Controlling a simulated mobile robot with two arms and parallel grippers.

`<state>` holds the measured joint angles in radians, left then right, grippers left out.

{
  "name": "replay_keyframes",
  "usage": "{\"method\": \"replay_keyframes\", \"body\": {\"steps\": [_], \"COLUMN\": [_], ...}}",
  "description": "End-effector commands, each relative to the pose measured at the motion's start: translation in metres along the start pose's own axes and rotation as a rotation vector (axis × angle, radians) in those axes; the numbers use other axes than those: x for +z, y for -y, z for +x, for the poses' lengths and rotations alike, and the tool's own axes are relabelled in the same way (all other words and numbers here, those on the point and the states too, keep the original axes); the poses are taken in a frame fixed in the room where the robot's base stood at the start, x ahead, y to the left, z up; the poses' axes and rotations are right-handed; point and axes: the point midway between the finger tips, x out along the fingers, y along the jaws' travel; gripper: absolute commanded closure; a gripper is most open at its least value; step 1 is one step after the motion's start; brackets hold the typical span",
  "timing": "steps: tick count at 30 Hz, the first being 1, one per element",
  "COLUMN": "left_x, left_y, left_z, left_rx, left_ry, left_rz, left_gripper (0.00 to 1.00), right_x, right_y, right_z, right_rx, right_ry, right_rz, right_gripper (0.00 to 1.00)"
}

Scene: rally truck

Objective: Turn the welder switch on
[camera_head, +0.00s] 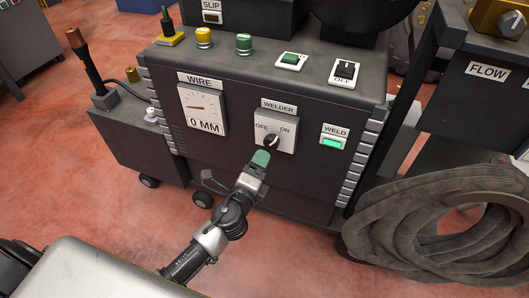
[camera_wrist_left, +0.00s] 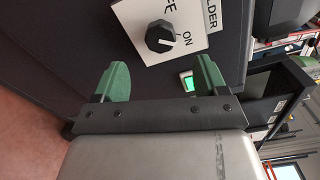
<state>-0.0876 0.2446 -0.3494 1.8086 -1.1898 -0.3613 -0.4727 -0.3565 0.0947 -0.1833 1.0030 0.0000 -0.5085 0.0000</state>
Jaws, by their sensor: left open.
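The welder switch is a black rotary knob (camera_head: 271,141) on a white plate marked OFF and ON, under a WELDER label on the front of the dark machine. It also shows in the left wrist view (camera_wrist_left: 160,37). My left gripper (camera_head: 262,158) is just below and in front of the plate. In the left wrist view its two green fingers (camera_wrist_left: 159,80) are spread apart, empty, with the knob beyond them and not touched. My right gripper is not in view.
A WIRE gauge (camera_head: 202,109) reading 0 MM is left of the switch, and a lit green WELD light (camera_head: 332,143) is right of it. Buttons and a black OFF switch (camera_head: 345,72) sit on the machine's top. A thick grey coiled hose (camera_head: 440,235) lies at the right.

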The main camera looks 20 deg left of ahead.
Motion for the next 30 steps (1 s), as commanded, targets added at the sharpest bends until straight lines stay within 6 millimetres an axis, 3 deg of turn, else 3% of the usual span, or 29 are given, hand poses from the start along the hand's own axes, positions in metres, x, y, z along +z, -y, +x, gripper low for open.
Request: {"method": "replay_keyframes", "body": {"steps": [7,24,27,29,30], "left_x": [0.0,0.0,-0.002,-0.004,-0.006], "left_y": [0.0,-0.003,-0.025,-0.052,-0.075], "left_z": [-0.022,-0.023,-0.025,-0.029,-0.034], "left_rx": [0.0,0.007,0.067,0.141,0.204], "left_ry": [0.0,0.0,0.002,0.009,0.018], "left_rz": [0.0,-0.007,-0.064,-0.134,-0.196], "left_gripper": [0.27,0.27,0.27,0.27,0.27], "right_x": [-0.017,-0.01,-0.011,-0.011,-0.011], "right_y": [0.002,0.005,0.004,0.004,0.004], "right_z": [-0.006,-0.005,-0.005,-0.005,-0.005], "right_rx": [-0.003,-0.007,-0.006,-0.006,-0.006], "right_ry": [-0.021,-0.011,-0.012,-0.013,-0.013], "right_rz": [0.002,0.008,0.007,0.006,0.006], "right_gripper": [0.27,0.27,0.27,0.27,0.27]}}
